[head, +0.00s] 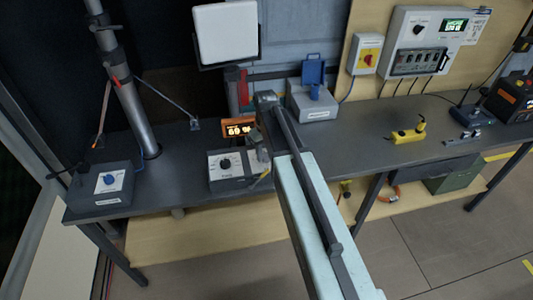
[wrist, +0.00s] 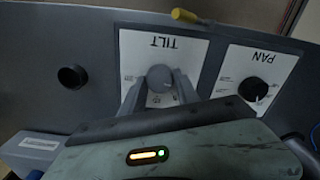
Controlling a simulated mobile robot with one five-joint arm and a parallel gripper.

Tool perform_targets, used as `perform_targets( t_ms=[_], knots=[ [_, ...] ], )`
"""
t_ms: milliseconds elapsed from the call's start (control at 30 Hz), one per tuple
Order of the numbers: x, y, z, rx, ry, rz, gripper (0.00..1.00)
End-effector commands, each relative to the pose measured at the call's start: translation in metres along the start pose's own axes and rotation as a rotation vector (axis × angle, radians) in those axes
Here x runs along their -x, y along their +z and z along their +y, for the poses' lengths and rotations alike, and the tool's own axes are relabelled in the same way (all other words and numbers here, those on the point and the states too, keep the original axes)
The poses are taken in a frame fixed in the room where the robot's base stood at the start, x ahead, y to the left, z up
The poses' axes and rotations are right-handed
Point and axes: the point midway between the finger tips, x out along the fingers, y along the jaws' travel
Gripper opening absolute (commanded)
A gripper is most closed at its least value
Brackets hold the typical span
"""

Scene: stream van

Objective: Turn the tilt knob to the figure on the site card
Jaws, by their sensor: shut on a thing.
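In the wrist view the tilt knob (wrist: 160,78), round and grey, sits on a white plate marked TILT (wrist: 153,45), which appears upside down. My gripper (wrist: 160,88) has one finger on each side of the knob and is shut on it. The knob's pointer and most of its scale are hidden or too small to read. In the head view my gripper (head: 262,158) is at the right part of the grey control box (head: 228,184) and hides the tilt knob. A small white card (head: 477,27) is on the wall panel at upper right; its writing is unreadable here.
The black pan knob (wrist: 253,89) is right of the tilt knob. An orange display (head: 238,127) stands behind the box. A mast (head: 130,100) rises left.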

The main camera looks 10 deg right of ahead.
Motion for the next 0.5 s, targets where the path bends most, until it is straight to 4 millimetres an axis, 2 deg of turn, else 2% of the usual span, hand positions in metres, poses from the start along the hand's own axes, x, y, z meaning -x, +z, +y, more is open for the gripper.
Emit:
perform_targets(
  t_ms=[500],
  knots=[
    [-0.0007, 0.0024, -0.001, 0.061, -0.002, -0.007, 0.0]
  ],
)
